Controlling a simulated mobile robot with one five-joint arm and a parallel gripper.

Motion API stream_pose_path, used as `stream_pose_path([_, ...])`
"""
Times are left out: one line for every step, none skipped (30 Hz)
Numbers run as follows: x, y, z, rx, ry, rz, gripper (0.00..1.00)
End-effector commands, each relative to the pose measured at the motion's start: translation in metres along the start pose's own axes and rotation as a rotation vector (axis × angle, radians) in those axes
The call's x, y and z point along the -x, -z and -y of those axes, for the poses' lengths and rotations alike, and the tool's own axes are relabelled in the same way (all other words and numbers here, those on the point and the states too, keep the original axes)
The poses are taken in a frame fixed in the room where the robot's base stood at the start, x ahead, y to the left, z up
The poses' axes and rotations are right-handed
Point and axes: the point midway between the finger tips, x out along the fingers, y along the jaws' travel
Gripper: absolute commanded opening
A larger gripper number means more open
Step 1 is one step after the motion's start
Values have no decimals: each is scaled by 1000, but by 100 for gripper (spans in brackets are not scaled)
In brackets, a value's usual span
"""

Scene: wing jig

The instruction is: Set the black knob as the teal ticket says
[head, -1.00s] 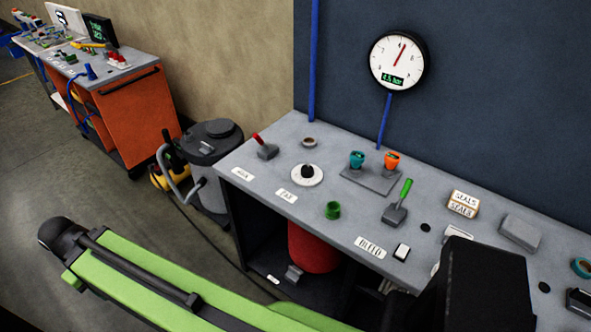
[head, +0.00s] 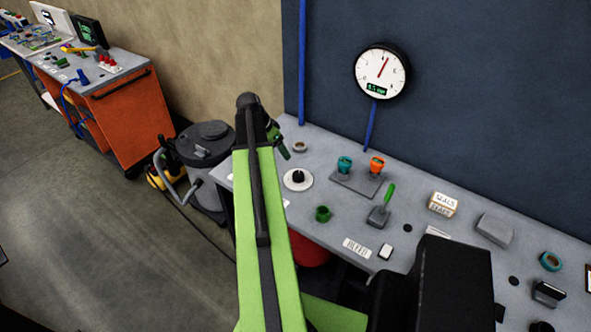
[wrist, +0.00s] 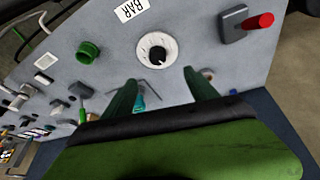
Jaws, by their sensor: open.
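The black knob (head: 298,177) sits on a round white dial plate (head: 306,185) on the grey bench. The wrist view also shows the knob (wrist: 157,53), with its marks too small to read. A BAR label (wrist: 131,9) lies beside the dial. My gripper (head: 281,146) is behind and left of the knob in the head view, apart from it. In the wrist view my gripper (wrist: 160,90) has its two green fingers spread, with the knob beyond them and nothing held. I cannot make out a teal ticket in either view.
A round gauge (head: 381,72) with a small green display hangs on the wall. A red-handled lever (wrist: 258,24) stands near the dial. A green cup (head: 323,214), a two-tool holder (head: 357,184) and a green-handled lever (head: 381,209) are close to the knob.

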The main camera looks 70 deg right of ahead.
Motion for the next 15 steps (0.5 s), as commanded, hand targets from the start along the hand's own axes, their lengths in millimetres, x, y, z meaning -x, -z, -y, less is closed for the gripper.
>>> stream_pose_path([-1,7,-4,-18,-5,-3,67])
stream_pose_path([-2,8,-4,-24,-6,-4,67])
stream_pose_path([-3,9,-5,-26,-6,-5,67])
stream_pose_path([-3,8,-5,-26,-6,-5,67])
stream_pose_path([-4,8,-5,-25,-6,-4,67])
stream_pose_path([-6,7,-5,-25,-6,-4,67])
stream_pose_path([-8,7,-5,-25,-6,-4,67])
stream_pose_path([-10,7,-5,-24,-6,-4,67])
stream_pose_path([-14,6,-4,-24,-6,-4,67])
stream_pose_path([-18,6,-4,-24,-6,-4,67])
stream_pose_path([-22,6,-4,-24,-6,-3,67])
stream_pose_path([-29,5,-4,-24,-6,-3,67])
stream_pose_path([-34,5,-4,-25,-6,-3,67])
stream_pose_path([-40,5,-4,-25,-6,-3,67])
stream_pose_path([-49,4,-4,-25,-6,-3,67])
